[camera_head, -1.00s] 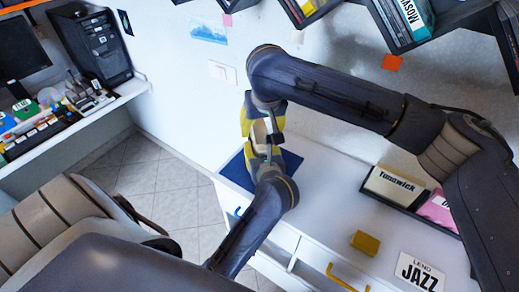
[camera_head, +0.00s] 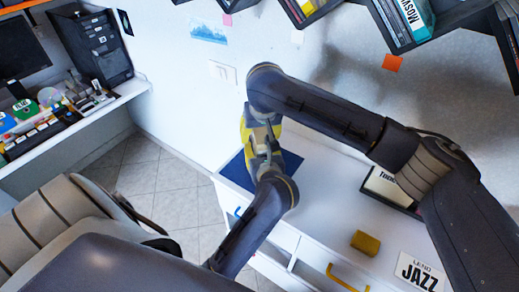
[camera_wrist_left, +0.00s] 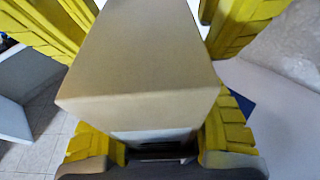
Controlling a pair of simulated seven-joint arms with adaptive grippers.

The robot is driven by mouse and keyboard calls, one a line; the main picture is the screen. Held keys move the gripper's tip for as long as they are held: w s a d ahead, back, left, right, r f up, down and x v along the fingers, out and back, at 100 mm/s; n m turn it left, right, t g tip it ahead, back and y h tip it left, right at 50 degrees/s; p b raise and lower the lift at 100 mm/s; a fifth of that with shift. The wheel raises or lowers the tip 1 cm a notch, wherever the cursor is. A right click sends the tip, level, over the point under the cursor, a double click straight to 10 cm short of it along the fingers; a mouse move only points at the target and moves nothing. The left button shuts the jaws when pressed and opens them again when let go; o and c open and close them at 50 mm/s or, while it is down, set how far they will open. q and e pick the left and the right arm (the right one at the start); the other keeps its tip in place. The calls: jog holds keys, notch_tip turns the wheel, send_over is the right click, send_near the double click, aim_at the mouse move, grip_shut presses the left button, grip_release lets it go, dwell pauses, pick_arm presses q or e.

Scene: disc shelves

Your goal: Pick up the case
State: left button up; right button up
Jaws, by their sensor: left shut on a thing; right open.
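A plain beige box-shaped case (camera_wrist_left: 140,65) fills the middle of the left wrist view. My left gripper (camera_wrist_left: 160,132) is shut on it, with yellow fingers on both sides of its near end. My right gripper (camera_wrist_left: 145,22) is open, its yellow fingers on either side of the case's far end. In the head view the right gripper (camera_head: 262,132) meets the left one above the blue mat (camera_head: 291,163). The case is mostly hidden there by the grippers. I cannot tell whether the right fingers touch it.
The white cabinet top (camera_head: 325,205) holds a yellow block (camera_head: 365,243), a JAZZ card (camera_head: 419,272) and a dark tray with a labelled case (camera_head: 385,187), partly behind my right arm. A disc shelf (camera_head: 425,30) hangs above. A desk (camera_head: 60,130) stands at left.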

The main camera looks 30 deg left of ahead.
jog(key=shift+f, duration=0.25)
dwell(0.4)
grip_shut()
dwell(0.4)
